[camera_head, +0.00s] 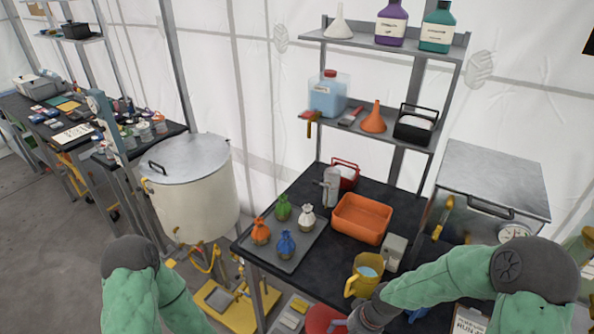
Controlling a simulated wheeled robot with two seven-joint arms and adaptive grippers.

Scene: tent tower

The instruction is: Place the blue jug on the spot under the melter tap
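A yellow jug (362,279) with a pale blue inside stands near the front edge of the black table, its handle to the left. A translucent blue container (326,97) with a red cap stands on the middle shelf. A white drum (192,196) with a metal lid has yellow tap parts low at its front, above a yellow stand with a grey plate (219,299). A steel box (490,185) at right also has a yellow tap (442,217). My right gripper (371,312) is at the jug's lower right; its fingers are unclear. My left gripper is not visible, only its arm.
A grey tray (285,262) with several small coloured sacks and an orange bin (361,217) occupy the black table. A clear pitcher (331,186) and a red-handled container (346,172) stand behind. A grey box (395,252) is close to the jug.

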